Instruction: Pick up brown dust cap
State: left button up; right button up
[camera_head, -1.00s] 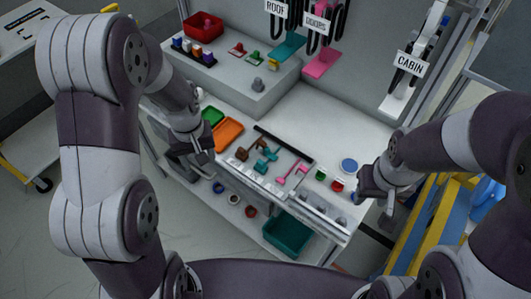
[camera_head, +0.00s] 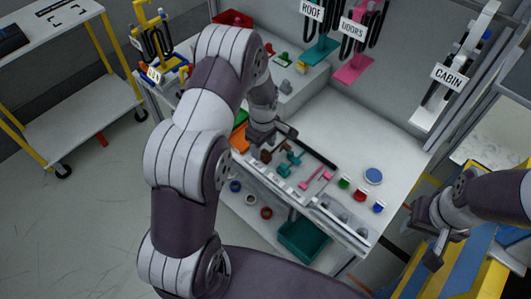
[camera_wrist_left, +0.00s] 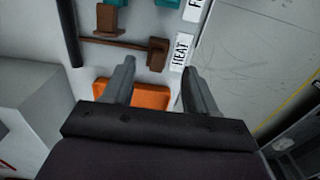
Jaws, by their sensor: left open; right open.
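Two brown parts show in the left wrist view: a long bar with a square block at its end (camera_wrist_left: 157,52) and a shorter flanged piece (camera_wrist_left: 109,20). Which one is the dust cap I cannot tell. In the head view small brown parts (camera_head: 266,156) lie on the bench just below my left gripper (camera_head: 274,139). In the wrist view my left gripper (camera_wrist_left: 158,66) is open and empty, its fingertips pointing toward the brown block, apart from it or barely short of it. My right gripper (camera_head: 430,246) is open and empty, off the bench's right end.
An orange tray (camera_wrist_left: 140,94) lies under my left fingers. Teal parts (camera_head: 290,160) and pink parts (camera_head: 316,178) lie right of the brown ones. A black bar and a raised grey block stand behind.

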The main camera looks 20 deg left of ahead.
aim_at(265, 150)
pick_arm(q)
jog(key=f, duration=0.4)
jog(key=shift+w+d+p, duration=0.15)
jog(key=shift+d+p, duration=0.05)
jog(key=shift+p, duration=0.15)
jog(key=shift+f, duration=0.2)
jog(key=shift+r, duration=0.1)
grip_shut()
jog(key=shift+w+r, duration=0.1)
jog(key=shift+r, duration=0.45)
notch_tip(265, 150, up, 3)
jog(key=shift+r+b, duration=0.1)
jog(key=shift+b, duration=0.5)
jog(key=d+r+b, duration=0.1)
jog(key=d+r, duration=0.5)
jog(key=d, duration=0.5)
jog(key=shift+s+d+r+b, duration=0.35)
jog(key=shift+s+b, duration=0.05)
